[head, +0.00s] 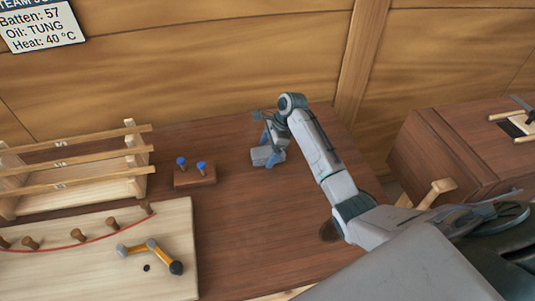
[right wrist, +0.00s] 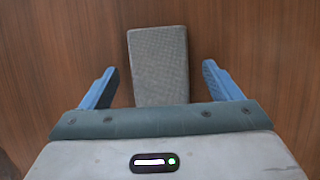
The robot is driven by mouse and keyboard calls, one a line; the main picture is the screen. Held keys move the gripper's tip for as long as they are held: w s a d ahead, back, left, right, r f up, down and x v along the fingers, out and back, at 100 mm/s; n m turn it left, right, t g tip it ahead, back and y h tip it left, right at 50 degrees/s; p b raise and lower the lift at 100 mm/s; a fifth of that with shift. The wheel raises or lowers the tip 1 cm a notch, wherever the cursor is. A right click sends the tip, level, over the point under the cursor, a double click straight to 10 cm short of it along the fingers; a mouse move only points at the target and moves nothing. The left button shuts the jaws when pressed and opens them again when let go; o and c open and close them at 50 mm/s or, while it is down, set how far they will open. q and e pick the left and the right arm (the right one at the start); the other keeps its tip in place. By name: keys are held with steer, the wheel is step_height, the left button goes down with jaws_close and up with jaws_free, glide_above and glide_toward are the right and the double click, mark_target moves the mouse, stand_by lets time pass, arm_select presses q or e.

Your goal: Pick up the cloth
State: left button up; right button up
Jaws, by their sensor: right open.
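A folded grey cloth (head: 261,157), shaped like a flat block, lies on the brown wooden bench near the back. In the right wrist view the cloth (right wrist: 158,52) lies upright in the picture, its near end reaching between the fingers. My right gripper (head: 270,146) is over the cloth, pointing down. In the right wrist view its blue fingers (right wrist: 160,70) are spread wide, one on each side of the cloth, with a gap to each side. Nothing is held. My left gripper is not in view.
A wooden block with two blue-topped pegs (head: 195,176) stands left of the cloth. Further left are a slatted rack (head: 75,163) and a pale board (head: 60,222) with pegs, a red line and an orange jointed tool (head: 150,252). A wooden cabinet (head: 450,150) is at the right. The bench front is mostly clear.

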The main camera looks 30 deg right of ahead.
steer(key=shift+f+p, duration=0.15)
steer(key=shift+p, duration=0.2)
stand_by(0.3)
steer(key=c, duration=1.1)
